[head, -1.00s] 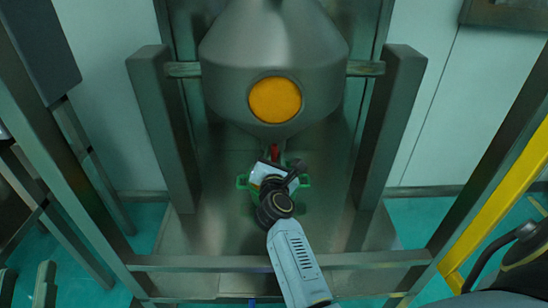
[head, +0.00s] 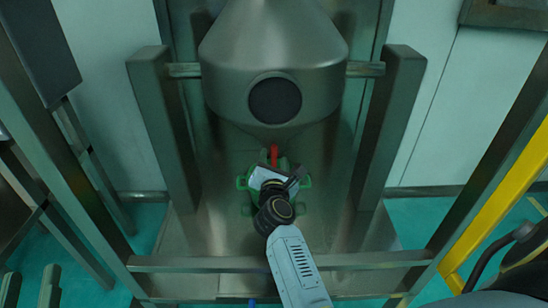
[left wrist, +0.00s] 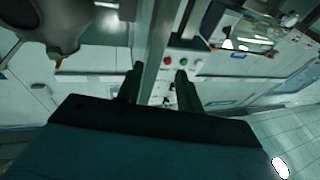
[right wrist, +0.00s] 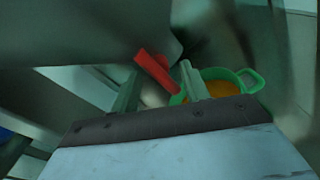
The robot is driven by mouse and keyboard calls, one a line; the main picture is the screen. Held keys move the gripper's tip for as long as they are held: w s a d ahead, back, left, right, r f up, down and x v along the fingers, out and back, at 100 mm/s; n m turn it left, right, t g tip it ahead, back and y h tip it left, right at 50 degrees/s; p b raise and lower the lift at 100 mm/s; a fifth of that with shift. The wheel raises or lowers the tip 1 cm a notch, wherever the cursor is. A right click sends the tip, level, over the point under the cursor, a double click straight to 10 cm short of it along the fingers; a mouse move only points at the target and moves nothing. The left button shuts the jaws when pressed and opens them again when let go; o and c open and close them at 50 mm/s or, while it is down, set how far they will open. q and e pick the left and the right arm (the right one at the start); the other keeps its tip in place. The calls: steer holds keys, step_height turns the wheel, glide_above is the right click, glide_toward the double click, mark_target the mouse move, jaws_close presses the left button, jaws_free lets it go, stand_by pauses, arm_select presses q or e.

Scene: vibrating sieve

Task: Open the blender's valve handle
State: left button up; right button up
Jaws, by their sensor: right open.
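The blender (head: 270,50) is a grey metal vessel with a round, dark window (head: 275,101) on its front. Its red valve handle (head: 274,153) sits below the vessel's outlet and points roughly up and down in the head view. In the right wrist view the handle (right wrist: 157,72) is a tilted red bar by the fingertips. My right gripper (head: 283,166) is open just below the handle; its fingers (right wrist: 161,82) are apart. Whether they touch the handle is unclear. My left gripper (head: 30,280) is open and empty at the lower left, far from the blender.
A green two-handled pot (head: 242,183) stands under the outlet, mostly hidden by my right gripper; orange material (right wrist: 222,89) shows inside it. Grey posts (head: 393,125) flank the blender. A rail (head: 170,264) crosses in front, and a yellow frame (head: 490,215) stands at right.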

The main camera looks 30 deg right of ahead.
arm_select(q)
steer(key=f, duration=0.1)
steer(key=g, duration=0.1)
steer(key=f, duration=0.1)
steer(key=shift+w+a+f+g+y, duration=0.15)
steer(key=shift+a+f+g+y, duration=0.1)
steer(key=shift+f+g+y, duration=0.15)
arm_select(e)
steer(key=v, duration=0.6)
steer(key=shift+a, duration=0.15)
